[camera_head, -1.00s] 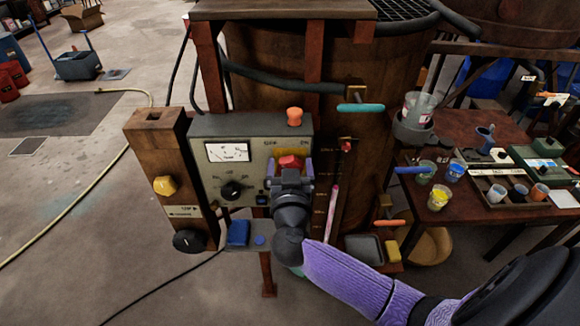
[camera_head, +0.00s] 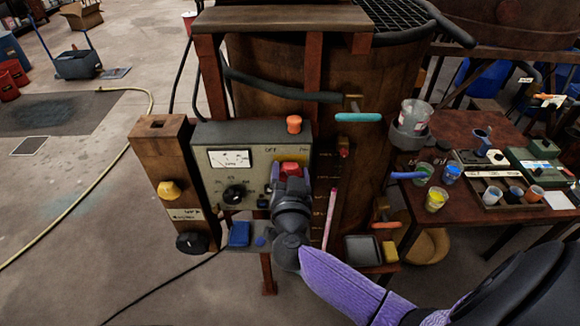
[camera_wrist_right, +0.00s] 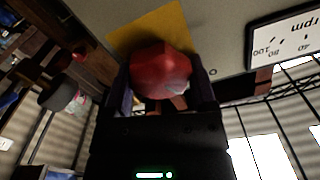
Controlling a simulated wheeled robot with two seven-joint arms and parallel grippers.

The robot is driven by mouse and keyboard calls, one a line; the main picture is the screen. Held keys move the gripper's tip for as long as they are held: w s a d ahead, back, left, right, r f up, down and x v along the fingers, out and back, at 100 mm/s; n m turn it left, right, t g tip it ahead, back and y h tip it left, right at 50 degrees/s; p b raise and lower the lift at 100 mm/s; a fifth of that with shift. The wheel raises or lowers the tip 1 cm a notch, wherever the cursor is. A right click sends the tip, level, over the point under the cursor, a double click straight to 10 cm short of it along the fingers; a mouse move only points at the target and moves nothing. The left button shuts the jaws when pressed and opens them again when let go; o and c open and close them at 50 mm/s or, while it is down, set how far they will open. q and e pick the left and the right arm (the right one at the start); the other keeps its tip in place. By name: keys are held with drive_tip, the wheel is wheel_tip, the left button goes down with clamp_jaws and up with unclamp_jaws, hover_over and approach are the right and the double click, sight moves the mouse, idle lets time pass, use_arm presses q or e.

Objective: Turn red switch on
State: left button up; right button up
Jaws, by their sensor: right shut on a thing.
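The red switch (camera_head: 291,168) is a faceted red knob on a yellow plate, on the right part of the grey control panel (camera_head: 208,143). "OFF" and "ON" labels show above it. In the right wrist view the red switch (camera_wrist_right: 161,71) sits between the fingers of my right gripper (camera_wrist_right: 160,95), with the yellow plate (camera_wrist_right: 152,27) behind it. In the head view my right gripper (camera_head: 290,180) is at the panel, shut on the red switch, and covers its lower part. My left gripper is not in view.
The panel also carries a dial meter (camera_head: 231,159), a black knob (camera_head: 236,192) and an orange knob (camera_head: 294,124) on top. A yellow knob (camera_head: 169,190) is on the wooden post at left. A table (camera_head: 468,130) with cups stands at right. Floor at left is open.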

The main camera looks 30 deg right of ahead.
drive_tip(key=m+p, duration=0.1)
drive_tip(key=m, duration=0.2)
drive_tip(key=m+p, duration=0.1)
drive_tip(key=m, duration=0.2)
drive_tip(key=shift+m, duration=0.3)
drive_tip(key=m, duration=0.3)
drive_tip(key=shift+d+f, duration=0.1)
drive_tip(key=shift+f, duration=0.05)
drive_tip(key=m, duration=0.4)
drive_tip(key=shift+m, duration=0.3)
drive_tip(key=o, duration=1.2)
drive_tip(key=shift+c, duration=0.2)
drive_tip(key=v, duration=1)
drive_tip(key=shift+p, duration=0.45)
drive_tip(key=shift+f, duration=0.1)
